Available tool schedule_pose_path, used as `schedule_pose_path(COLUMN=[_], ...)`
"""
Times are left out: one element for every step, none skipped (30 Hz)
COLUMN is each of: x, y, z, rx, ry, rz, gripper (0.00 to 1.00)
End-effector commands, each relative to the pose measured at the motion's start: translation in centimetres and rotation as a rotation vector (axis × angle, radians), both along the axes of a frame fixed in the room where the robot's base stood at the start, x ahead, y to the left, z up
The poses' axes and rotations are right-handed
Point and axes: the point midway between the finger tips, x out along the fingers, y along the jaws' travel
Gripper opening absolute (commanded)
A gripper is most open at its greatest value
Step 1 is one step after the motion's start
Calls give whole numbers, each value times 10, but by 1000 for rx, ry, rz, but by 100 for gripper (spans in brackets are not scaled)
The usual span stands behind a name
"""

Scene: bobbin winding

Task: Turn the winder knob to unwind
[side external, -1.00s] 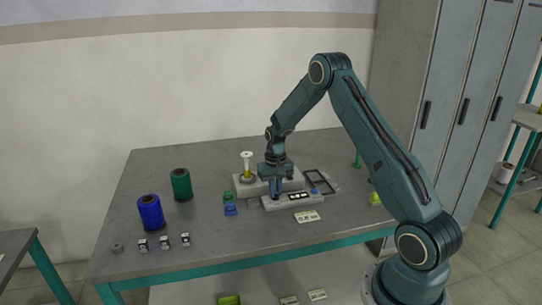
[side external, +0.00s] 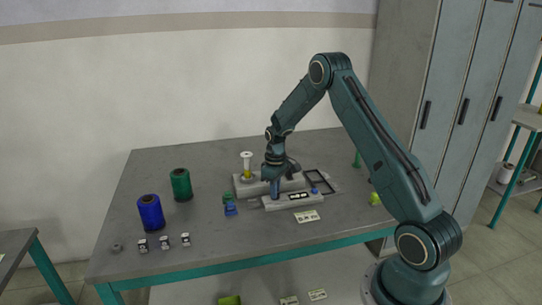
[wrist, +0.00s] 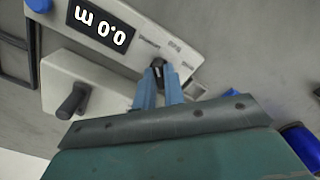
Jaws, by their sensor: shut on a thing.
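The winder (side external: 294,182) is a light grey unit on the table, with a counter box (side external: 270,205) in front of it. In the wrist view the counter display (wrist: 100,25) reads 0.0 m, upside down. My gripper (wrist: 161,78) has its two blue fingers closed around the small dark winder knob (wrist: 158,65). The fingers hide part of the knob. In the side view my gripper (side external: 275,190) points down at the winder's front. A white bobbin (side external: 247,158) stands upright at the winder's left end, with yellow below its top.
A dark lever (wrist: 72,101) sticks up from the winder near my gripper. A blue spool (side external: 151,213) and a green spool (side external: 181,186) stand at left. Small blue and green pieces (side external: 230,207) lie just left of the winder. The table's front middle is mostly clear.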

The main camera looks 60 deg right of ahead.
Motion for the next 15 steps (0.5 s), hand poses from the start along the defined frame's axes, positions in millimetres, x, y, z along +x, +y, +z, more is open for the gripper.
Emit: schedule_pose_path(x=[1,2,2,2,2,2,2,2,2,2,2,2,2,2,1], y=[0,0,0,0,0,0,0,0,0,0,0,0,0,0,0], z=[0,0,0,0,0,0,0,0,0,0,0,0,0,0,0], rx=[-1,-1,-1,-1,-1,-1,-1,-1,-1,-1,-1,-1,-1,-1,-1], ry=[-5,-5,-5,-5,-5,-5,-5,-5,-5,-5,-5,-5,-5,-5,-4], rz=[8,11,13,14,15,15,15,14,14,14,14,14,14,14,13], gripper=[0,0,0,0,0,0,0,0,0,0,0,0,17,23,30])
